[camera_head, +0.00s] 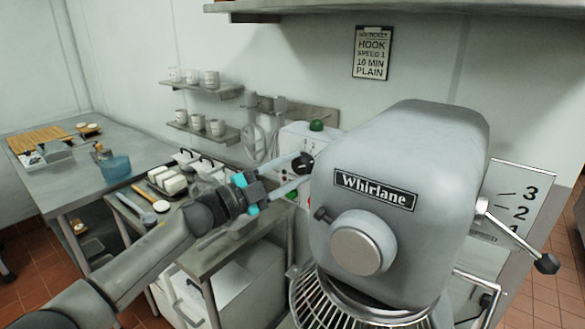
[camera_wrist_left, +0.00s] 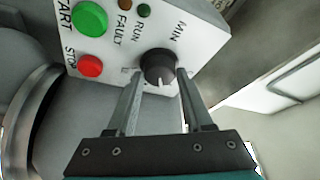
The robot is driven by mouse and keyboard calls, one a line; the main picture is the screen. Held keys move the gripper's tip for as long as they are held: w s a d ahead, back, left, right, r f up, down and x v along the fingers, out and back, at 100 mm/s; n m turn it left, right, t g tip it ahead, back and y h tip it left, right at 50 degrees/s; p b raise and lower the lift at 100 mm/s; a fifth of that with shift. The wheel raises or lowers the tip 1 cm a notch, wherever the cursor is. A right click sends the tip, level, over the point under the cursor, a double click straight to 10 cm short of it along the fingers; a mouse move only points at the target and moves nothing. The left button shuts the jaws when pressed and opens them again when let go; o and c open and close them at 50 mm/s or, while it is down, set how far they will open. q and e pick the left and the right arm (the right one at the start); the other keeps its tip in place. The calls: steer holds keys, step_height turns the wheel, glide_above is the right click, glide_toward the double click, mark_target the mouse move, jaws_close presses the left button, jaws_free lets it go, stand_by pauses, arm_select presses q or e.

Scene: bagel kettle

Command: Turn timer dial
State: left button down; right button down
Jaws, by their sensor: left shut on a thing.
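The timer dial (camera_wrist_left: 158,67) is a dark round knob with a white pointer mark, beside the "MIN" label on a white control panel (camera_wrist_left: 205,20). In the wrist view it sits between the fingertips of my left gripper (camera_wrist_left: 157,74), which is shut on its sides. In the head view the left gripper (camera_head: 300,170) reaches from the left to the dial (camera_head: 303,162), beside the mixer (camera_head: 400,150). A big green START button (camera_wrist_left: 90,18) and a red STOP button (camera_wrist_left: 89,66) are left of the dial. My right gripper is not in view.
The grey mixer head stands close right of my left gripper, with a wire guard (camera_head: 325,300) below. A sign (camera_head: 372,53) on the wall reads hook, speed 1, 10 min, plain. Shelves with mugs (camera_head: 211,79) and a side table (camera_head: 100,165) are at left.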

arm_select(q)
steer(key=shift+r+m+g+y+p, duration=0.1)
steer(key=shift+m+g+y+p, duration=0.45)
steer(key=shift+m+p, duration=1)
steer(key=shift+r+m+g+y+p, duration=0.1)
steer(key=shift+m+g+y+p, duration=0.15)
steer(key=shift+m+y+p, duration=1.25)
steer(key=shift+r+m+g+h+p, duration=0.15)
steer(key=shift+m+g+p, duration=0.5)
steer(key=shift+m, duration=1.7)
steer(key=shift+f+t+p, duration=0.15)
steer(key=shift+t+p, duration=0.1)
steer(key=shift+p, duration=0.05)
steer(key=shift+c, duration=1.5)
jaws_free()
